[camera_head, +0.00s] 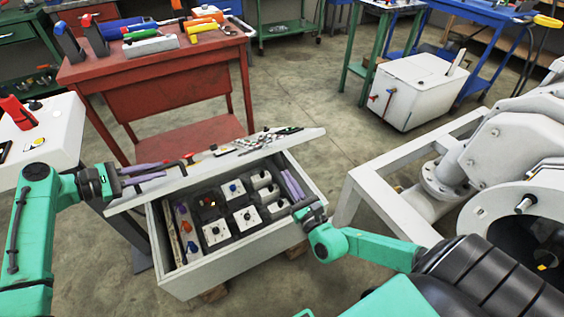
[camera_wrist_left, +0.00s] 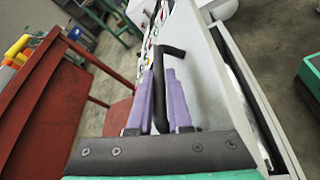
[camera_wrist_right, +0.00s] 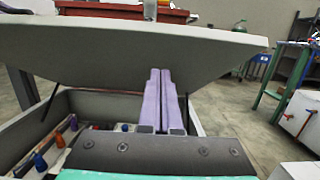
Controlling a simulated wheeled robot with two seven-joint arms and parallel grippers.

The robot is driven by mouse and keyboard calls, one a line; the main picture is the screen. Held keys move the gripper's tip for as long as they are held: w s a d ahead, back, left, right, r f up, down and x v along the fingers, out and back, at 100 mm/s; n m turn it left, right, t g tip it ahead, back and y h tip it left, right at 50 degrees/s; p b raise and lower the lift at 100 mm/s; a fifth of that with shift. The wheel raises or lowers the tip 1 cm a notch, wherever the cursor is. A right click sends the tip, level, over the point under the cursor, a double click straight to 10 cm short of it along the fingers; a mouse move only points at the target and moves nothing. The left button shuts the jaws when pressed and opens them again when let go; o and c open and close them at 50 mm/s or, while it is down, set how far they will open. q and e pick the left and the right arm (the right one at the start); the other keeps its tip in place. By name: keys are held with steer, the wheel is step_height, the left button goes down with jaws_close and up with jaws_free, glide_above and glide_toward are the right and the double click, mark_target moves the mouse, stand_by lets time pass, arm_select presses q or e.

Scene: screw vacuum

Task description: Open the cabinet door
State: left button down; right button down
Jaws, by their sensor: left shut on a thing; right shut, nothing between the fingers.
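The cabinet is a white box (camera_head: 240,262) standing low on the floor. Its white lid door (camera_head: 228,166) is tilted partly up, and the inside shows. My left gripper (camera_head: 150,173) is shut on the black handle (camera_head: 180,164) at the lid's left part. The handle also shows between the purple fingers in the left wrist view (camera_wrist_left: 160,72). My right gripper (camera_head: 291,185) is shut and empty at the right side of the box opening. In the right wrist view its fingers (camera_wrist_right: 161,75) point toward the raised lid's underside (camera_wrist_right: 95,48); contact cannot be told.
Knobbed panels (camera_head: 216,233) lie inside the box. Small tools (camera_head: 262,142) show along the lid. A red workbench (camera_head: 150,68) stands behind, a white control stand (camera_head: 40,140) at left, and large white machinery (camera_head: 500,150) at right.

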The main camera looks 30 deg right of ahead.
arm_select(q)
steer(key=shift+f, duration=0.1)
arm_select(e)
steer(key=w+r, duration=0.3)
steer(key=shift+w+r, duration=0.25)
steer(key=shift+w, duration=0.15)
